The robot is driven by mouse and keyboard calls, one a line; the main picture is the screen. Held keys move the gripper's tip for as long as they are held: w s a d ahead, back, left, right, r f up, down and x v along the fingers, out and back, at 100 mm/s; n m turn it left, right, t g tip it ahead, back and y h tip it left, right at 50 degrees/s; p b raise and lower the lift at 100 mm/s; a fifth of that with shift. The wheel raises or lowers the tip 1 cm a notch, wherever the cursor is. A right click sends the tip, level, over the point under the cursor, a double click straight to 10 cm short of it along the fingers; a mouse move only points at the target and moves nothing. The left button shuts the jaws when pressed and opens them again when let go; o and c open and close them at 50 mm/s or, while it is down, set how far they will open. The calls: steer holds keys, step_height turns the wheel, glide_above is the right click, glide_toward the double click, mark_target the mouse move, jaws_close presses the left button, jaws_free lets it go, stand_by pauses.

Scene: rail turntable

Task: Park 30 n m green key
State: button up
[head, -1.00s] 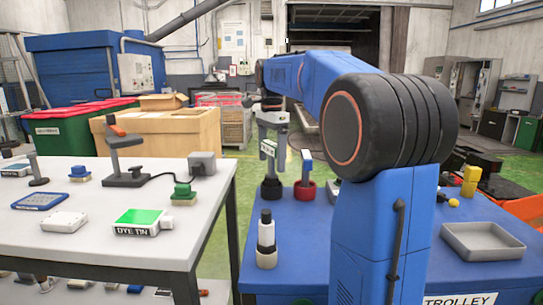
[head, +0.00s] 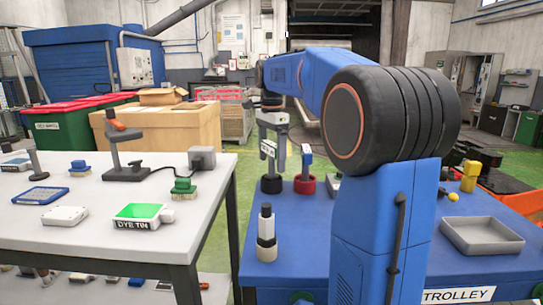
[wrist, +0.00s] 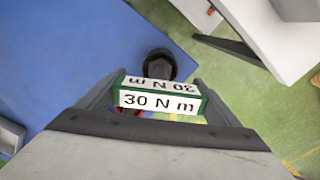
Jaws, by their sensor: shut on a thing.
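My gripper (wrist: 160,100) is shut on the green key (wrist: 204,92), a small green block with white faces marked "30 N m". In the head view the green key (head: 267,149) is held upright right above a black round holder (head: 271,184) on the blue trolley. I cannot tell whether its lower end is inside the holder. A red round holder (head: 304,185) beside the black one holds a blue-headed key (head: 306,157).
A pale bottle (head: 266,233) with a black cap stands on the trolley (head: 250,270) nearer to me. A grey tray (head: 482,237) and a yellow object (head: 470,178) are at the trolley's right. A white table (head: 95,235) with several tools stands left, across a gap.

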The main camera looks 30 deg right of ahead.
steer(key=shift+f, duration=0.65)
steer(key=o, duration=1.3)
step_height(320, 180, up, 17)
steer(key=shift+r, duration=0.2)
